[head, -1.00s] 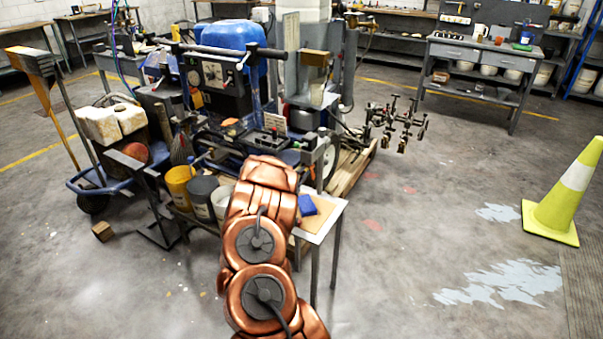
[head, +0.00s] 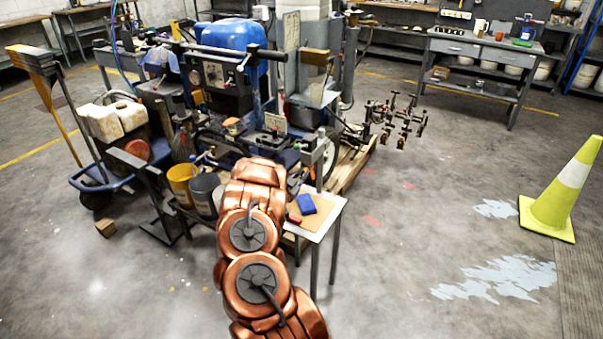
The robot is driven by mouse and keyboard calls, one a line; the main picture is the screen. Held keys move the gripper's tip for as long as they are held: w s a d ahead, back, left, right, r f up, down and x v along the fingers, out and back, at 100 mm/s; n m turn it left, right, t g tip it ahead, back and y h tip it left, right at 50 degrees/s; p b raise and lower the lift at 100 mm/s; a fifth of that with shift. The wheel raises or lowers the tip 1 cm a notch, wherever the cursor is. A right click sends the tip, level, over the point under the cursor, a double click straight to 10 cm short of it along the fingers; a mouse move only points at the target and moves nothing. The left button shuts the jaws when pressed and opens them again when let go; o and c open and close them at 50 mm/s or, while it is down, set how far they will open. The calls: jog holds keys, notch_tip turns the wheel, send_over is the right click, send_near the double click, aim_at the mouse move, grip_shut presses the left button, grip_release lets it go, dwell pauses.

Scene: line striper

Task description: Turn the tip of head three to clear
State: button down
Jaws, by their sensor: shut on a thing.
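The line striper (head: 228,38), with a blue tank and a dark control box, stands at the centre left. A boom with several dark spray heads (head: 396,122) sticks out on its right side. I cannot tell which one is head three, and the heads' tips are too small to read. My copper arm reaches up from the bottom centre towards the striper's near side. My gripper is hidden beyond the arm's far end, so its fingers and anything in them do not show.
A small side table (head: 325,225) holds a blue block (head: 306,204) right of my arm. A yellow bucket (head: 182,184) and a grey bucket (head: 204,192) stand left of it. A yellow-green cone (head: 563,195) stands at right. The floor between is clear, with pale paint patches.

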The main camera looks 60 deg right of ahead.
jog(key=shift+d+r+n+p, duration=0.1)
jog(key=shift+n+p, duration=2)
jog(key=shift+p, duration=0.3)
jog(key=c, duration=1.2)
grip_release()
jog(key=shift+o, duration=0.6)
jog(key=o, duration=0.5)
jog(key=shift+a, duration=0.2)
jog(key=a+b, duration=0.1)
jog(key=a, duration=0.5)
jog(key=shift+s+a+b, duration=0.15)
jog(key=shift+a+b, duration=0.2)
